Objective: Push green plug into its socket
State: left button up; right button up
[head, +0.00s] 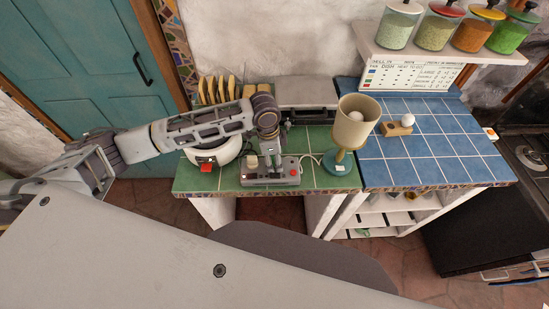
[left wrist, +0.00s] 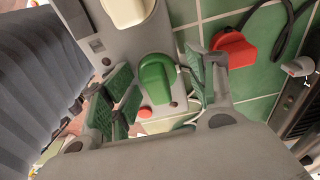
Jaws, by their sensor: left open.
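The green plug (left wrist: 155,78) stands on the grey power strip (left wrist: 112,48) in the left wrist view, beside a red button (left wrist: 145,112). I cannot tell how deep it sits in its socket. My left gripper (left wrist: 163,85) is open, with one finger on each side of the green plug; whether they touch it is unclear. In the head view my left gripper (head: 271,158) is over the power strip (head: 283,178) and hides most of the green plug. My right gripper is not in view.
A cream plug (left wrist: 122,10) sits on the strip beside the green one. A red plug (left wrist: 232,48) lies on the green tiles. A white cooker (head: 226,152) is left of the strip, a lamp (head: 354,128) right. The blue tiles (head: 430,165) are mostly clear.

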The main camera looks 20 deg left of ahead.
pick_arm(q)
jog(key=shift+s+r, duration=0.15)
jog(key=shift+r, duration=0.05)
notch_tip(320, 180, up, 12)
jog(key=a, duration=0.1)
jog(key=shift+a+f, duration=0.2)
dwell(0.6)
jog(key=shift+s, duration=0.2)
dwell(0.3)
